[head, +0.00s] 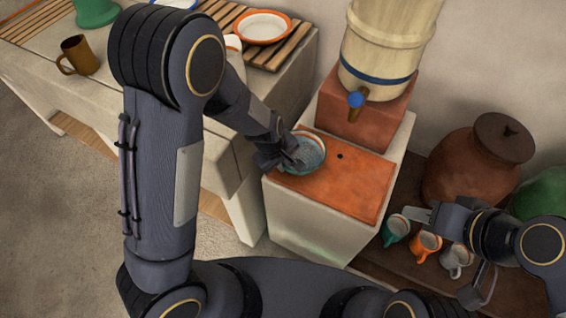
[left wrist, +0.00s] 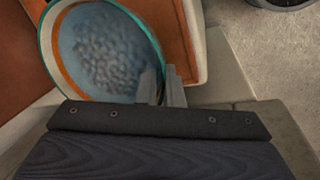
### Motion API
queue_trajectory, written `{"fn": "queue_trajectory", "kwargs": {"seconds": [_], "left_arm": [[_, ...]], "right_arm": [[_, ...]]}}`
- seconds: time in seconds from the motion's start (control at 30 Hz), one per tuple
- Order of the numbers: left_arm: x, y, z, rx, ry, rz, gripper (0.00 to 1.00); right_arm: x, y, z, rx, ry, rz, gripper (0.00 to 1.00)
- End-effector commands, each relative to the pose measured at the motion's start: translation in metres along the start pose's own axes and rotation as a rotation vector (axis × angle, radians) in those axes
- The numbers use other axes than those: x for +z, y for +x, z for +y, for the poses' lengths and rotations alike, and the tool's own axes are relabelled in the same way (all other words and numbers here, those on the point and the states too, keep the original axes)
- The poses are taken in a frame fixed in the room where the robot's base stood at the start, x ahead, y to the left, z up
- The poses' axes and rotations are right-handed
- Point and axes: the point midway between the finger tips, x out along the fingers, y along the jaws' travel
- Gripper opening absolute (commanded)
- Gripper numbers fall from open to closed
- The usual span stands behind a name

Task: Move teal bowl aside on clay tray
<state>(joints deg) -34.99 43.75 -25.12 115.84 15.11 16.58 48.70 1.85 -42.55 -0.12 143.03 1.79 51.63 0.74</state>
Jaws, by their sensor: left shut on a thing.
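The teal bowl (head: 309,152) has an orange band inside and a grey-blue speckled inside. It is over the left end of the clay tray (head: 345,184), which tops a pale stand. My left gripper (head: 296,163) is shut on the bowl's near-left rim. The left wrist view shows the bowl (left wrist: 100,50) with the fingers (left wrist: 162,86) at its rim. I cannot tell whether the bowl rests on the tray or is slightly lifted. My right gripper (head: 418,214) is at the right, above the mugs; its jaw opening is unclear.
A water dispenser (head: 385,50) with a blue tap (head: 356,100) stands behind the tray. A teal mug (head: 395,229), an orange mug (head: 425,245) and a grey mug (head: 456,259) sit on a low brown shelf at the right. The tray's right part is bare.

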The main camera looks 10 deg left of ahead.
Motion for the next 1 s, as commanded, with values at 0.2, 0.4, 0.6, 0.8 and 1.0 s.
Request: {"fn": "queue_trajectory", "kwargs": {"seconds": [0.2, 0.4, 0.6, 0.8, 1.0], "left_arm": [[0.0, 0.001, -0.002, -0.005, -0.003, -0.001, 0.21], [0.0, 0.0, -0.001, -0.002, -0.002, 0.0, 0.32], [0.0, -0.003, 0.0, -0.001, -0.001, 0.0, 0.32], [0.0, -0.034, 0.001, 0.003, -0.001, 0.001, 0.32], [0.0, -0.066, 0.0, 0.0, 0.0, 0.0, 0.32]], "right_arm": [[0.0, 0.0, 0.0, 0.0, 0.0, 0.0, 0.36], [0.0, 0.0, 0.0, 0.0, 0.0, 0.0, 0.36], [-0.001, -0.001, -0.001, 0.0, 0.0, 0.0, 0.36], [-0.004, -0.009, -0.004, 0.0, 0.0, 0.0, 0.36], [-0.008, -0.016, -0.007, 0.0, 0.0, 0.0, 0.36]]}}
